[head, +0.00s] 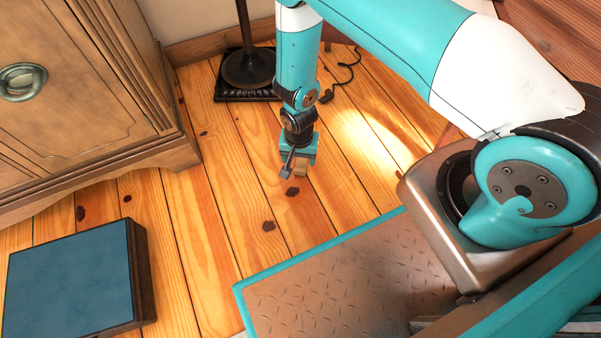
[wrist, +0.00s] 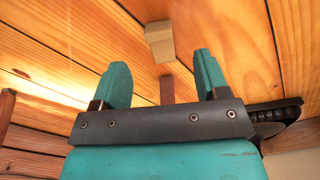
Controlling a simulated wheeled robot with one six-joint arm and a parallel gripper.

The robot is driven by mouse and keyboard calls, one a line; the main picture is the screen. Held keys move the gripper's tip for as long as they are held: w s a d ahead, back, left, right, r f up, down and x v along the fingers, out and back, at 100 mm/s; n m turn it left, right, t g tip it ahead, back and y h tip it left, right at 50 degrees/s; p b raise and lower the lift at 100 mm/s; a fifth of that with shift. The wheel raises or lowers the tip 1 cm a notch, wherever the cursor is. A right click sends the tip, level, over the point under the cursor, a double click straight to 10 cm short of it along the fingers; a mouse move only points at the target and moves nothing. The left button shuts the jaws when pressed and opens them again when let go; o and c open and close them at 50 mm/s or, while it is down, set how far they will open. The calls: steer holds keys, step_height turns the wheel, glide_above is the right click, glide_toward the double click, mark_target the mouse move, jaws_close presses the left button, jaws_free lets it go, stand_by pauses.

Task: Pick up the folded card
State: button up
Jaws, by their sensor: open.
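The folded card (wrist: 160,42) is a small tan, bent piece standing on the plank floor. In the wrist view it lies just beyond the fingertips, between their lines and a little left of the middle. My gripper (wrist: 161,62) is open, its two teal fingers apart with nothing held between them. In the head view my gripper (head: 298,163) points down close above the floor. It largely hides the card there; only a small tan patch shows at its tips. A short reddish-brown strip (wrist: 167,90) shows between the fingers; I cannot tell what it is.
A wooden cabinet (head: 80,90) stands at the left. A dark stand base (head: 248,72) is behind my gripper, with a black cable (head: 346,72) to its right. A blue-topped flat box (head: 72,280) lies at the lower left. The planks between are clear.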

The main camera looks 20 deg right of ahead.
mark_target(300, 170)
step_height(300, 170, down, 8)
steer(key=b, duration=0.5)
steer(key=shift+s+r+b, duration=0.1)
steer(key=shift+r+b, duration=0.1)
steer(key=shift+b, duration=0.15)
steer(key=shift+r, duration=0.15)
steer(key=c, duration=1)
